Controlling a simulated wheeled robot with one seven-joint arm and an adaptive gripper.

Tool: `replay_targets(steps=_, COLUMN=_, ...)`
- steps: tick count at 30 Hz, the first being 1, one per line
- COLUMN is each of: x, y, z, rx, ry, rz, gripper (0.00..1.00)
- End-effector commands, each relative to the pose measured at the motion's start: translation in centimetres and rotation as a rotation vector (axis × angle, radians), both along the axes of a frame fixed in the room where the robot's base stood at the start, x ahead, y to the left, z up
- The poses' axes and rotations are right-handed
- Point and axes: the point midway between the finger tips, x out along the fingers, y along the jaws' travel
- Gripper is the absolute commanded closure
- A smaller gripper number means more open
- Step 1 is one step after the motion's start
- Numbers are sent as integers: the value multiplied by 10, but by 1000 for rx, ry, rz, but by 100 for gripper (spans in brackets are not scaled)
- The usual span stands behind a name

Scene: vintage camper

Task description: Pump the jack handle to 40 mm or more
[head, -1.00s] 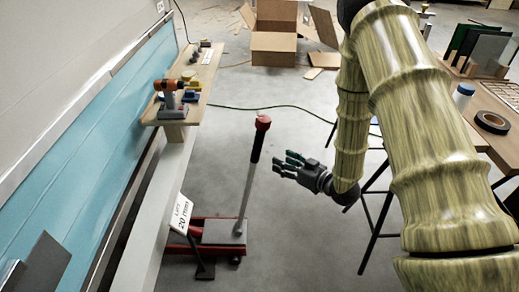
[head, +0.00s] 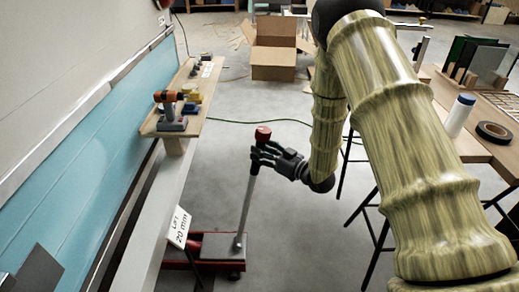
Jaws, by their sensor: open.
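The floor jack (head: 215,247) is red with a grey top and stands on the floor beside the camper's lower edge. Its handle (head: 247,207) is a grey rod with a red knob (head: 263,132) on top, and it rises nearly upright, leaning slightly right. A white sign (head: 179,227) by the jack reads "LIFT 20 mm". My gripper (head: 263,156) is at the handle's upper end, just below the red knob. Its fingers are open, overlap the dark grip and hide most of it. I cannot tell whether they touch it.
A wooden shelf (head: 150,125) on the left holds an orange drill (head: 169,109) and small items. A work table (head: 469,149) on the right carries a white bottle (head: 459,115) and tape roll (head: 494,132). A cardboard box (head: 273,63) sits behind. Floor around the jack's right is clear.

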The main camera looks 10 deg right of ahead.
Motion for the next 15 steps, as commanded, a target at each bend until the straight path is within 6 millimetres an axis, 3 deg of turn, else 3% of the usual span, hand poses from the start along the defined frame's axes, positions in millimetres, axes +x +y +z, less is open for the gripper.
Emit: replay_targets(steps=15, x=12, y=11, z=0, rx=1, ry=1, rz=0, gripper=49)
